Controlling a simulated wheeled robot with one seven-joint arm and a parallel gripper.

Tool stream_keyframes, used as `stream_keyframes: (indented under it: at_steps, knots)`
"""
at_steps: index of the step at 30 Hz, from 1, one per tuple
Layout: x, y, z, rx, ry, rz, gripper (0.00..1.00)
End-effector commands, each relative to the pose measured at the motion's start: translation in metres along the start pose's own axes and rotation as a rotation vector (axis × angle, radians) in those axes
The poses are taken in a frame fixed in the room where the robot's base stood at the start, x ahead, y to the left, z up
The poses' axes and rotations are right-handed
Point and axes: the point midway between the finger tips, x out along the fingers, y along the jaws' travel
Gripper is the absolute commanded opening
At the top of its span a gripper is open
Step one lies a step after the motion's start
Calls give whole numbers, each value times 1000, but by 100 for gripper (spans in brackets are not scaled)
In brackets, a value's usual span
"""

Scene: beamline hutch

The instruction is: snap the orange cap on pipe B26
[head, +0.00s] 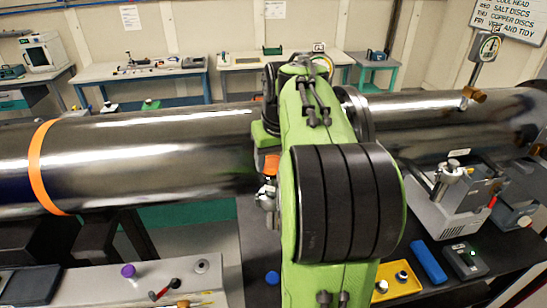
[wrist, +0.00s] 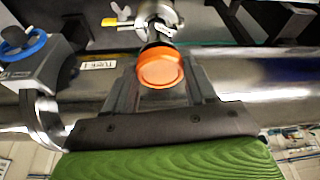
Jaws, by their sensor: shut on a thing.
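The orange cap (wrist: 160,68) is between the fingers of my gripper (wrist: 161,82) in the wrist view, and the gripper is shut on it. Just beyond the cap is a metal pipe end with a clamp (wrist: 157,14), close to it; I cannot tell whether they touch. In the head view the cap (head: 271,164) shows at the left edge of my green arm, just above the metal fitting (head: 266,198). My arm hides most of the gripper there. No B26 label is readable.
A large shiny horizontal tube (head: 150,155) with an orange band (head: 40,165) spans the scene behind the fitting. A grey instrument (head: 455,195), a yellow tray (head: 399,282) and a blue block (head: 429,262) stand at right. A purple knob (head: 128,271) is at front left.

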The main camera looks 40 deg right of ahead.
Motion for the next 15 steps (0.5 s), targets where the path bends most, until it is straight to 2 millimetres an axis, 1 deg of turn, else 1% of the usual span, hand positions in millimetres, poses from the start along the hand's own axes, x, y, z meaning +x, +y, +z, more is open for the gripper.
stream_keyframes:
  at_steps: [15]
  knots:
    - [6, 0, 2, 0, 0, 0, 28]
